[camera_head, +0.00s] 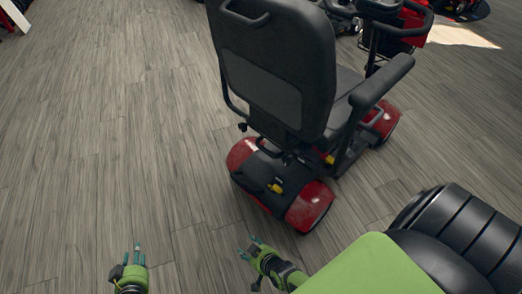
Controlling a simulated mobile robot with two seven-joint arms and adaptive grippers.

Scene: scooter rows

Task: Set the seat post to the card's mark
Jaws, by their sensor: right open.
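A mobility scooter with a black seat (275,65) and red rear fenders (309,207) stands in the upper middle, its seat back toward me. The seat post is hidden behind the seat back and rear body. I cannot make out a card or its mark. My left gripper (134,256) is low at the left over the floor, apart from the scooter; its finger gap is too small to tell. My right gripper (250,248) is open and empty, below and left of the near red fender, apart from it.
The scooter has a black armrest (382,80) on its right and a small yellow part (276,188) on its rear cover. The wood-plank floor (100,130) is clear at the left.

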